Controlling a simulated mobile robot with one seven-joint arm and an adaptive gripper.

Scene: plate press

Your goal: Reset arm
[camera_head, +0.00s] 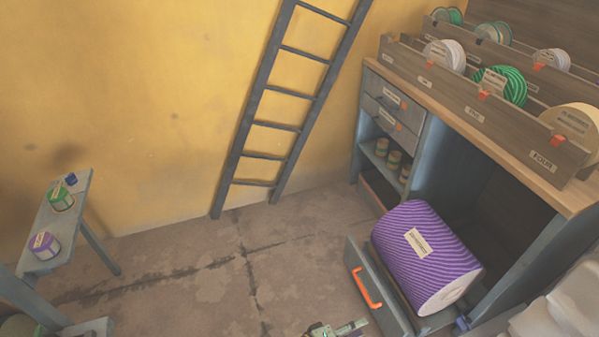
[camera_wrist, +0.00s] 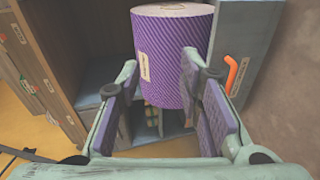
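My gripper (camera_wrist: 160,85) is open, its two fingers with purple inner pads spread apart and nothing between them. In the head view, what looks like part of my gripper (camera_head: 337,329) shows at the bottom edge, low in front of the open drawer; most of it is cut off. The large purple striped roll (camera_head: 420,255), with a pale label, lies in the pulled-out drawer (camera_head: 376,285) with an orange handle. The roll also shows in the wrist view (camera_wrist: 172,50), beyond the fingertips and apart from them.
The workbench (camera_head: 475,125) on the right carries wooden racks (camera_head: 480,115) with several striped and pale spools. A ladder (camera_head: 275,110) leans on the yellow wall. A small bench (camera_head: 60,220) on the left holds green and purple spools. The middle of the floor is clear.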

